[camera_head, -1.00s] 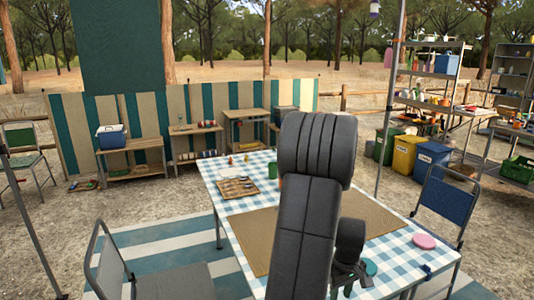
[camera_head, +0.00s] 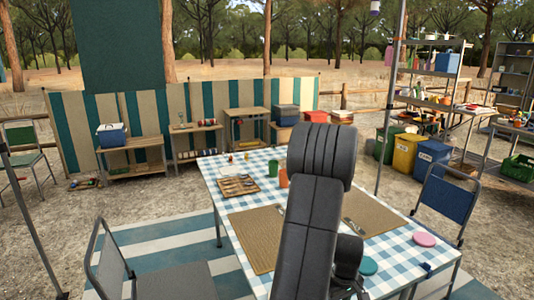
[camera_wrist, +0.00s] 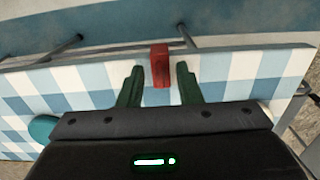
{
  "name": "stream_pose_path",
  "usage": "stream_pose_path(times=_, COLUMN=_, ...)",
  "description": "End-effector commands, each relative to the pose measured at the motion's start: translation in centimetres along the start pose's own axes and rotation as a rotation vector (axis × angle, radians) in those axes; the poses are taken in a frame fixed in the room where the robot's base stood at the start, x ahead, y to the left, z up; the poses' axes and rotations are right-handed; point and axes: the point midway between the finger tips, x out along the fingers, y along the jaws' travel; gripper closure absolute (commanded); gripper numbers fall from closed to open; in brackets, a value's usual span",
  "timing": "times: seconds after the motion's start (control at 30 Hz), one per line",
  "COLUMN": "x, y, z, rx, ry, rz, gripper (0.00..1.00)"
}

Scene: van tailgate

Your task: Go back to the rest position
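My gripper (camera_wrist: 157,68) shows in the wrist view with its two dark green fingers apart. A red clip-like piece (camera_wrist: 160,64) at the edge of the checked table (camera_wrist: 235,66) shows between the fingers in the picture; I cannot tell how far below them it is, and nothing appears gripped. In the head view my dark grey arm rises over the table's front part, and my gripper (camera_head: 350,290) is mostly hidden behind it at the bottom edge.
The table carries woven mats (camera_head: 255,238), a wooden tray (camera_head: 238,186), a green cup (camera_head: 273,169), an orange cup (camera_head: 283,178), a pink disc (camera_head: 424,240) and a teal disc (camera_head: 369,265). Chairs stand at left (camera_head: 150,265) and right (camera_head: 446,205).

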Motion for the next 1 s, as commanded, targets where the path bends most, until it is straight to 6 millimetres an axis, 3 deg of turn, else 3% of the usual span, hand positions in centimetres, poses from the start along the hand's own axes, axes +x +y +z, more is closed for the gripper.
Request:
stream_pose_path(times=0.27, x=-2.4, y=0.1, z=-0.3, rx=0.0, ry=0.003, rz=0.003, gripper=0.68)
stream_pose_path(times=0.87, x=-13.8, y=0.1, z=-0.3, rx=0.0, ry=0.004, rz=0.003, gripper=0.68)
stream_pose_path(times=1.0, x=-10.7, y=-0.1, z=-0.2, rx=0.0, ry=-0.005, rz=-0.005, gripper=0.68)
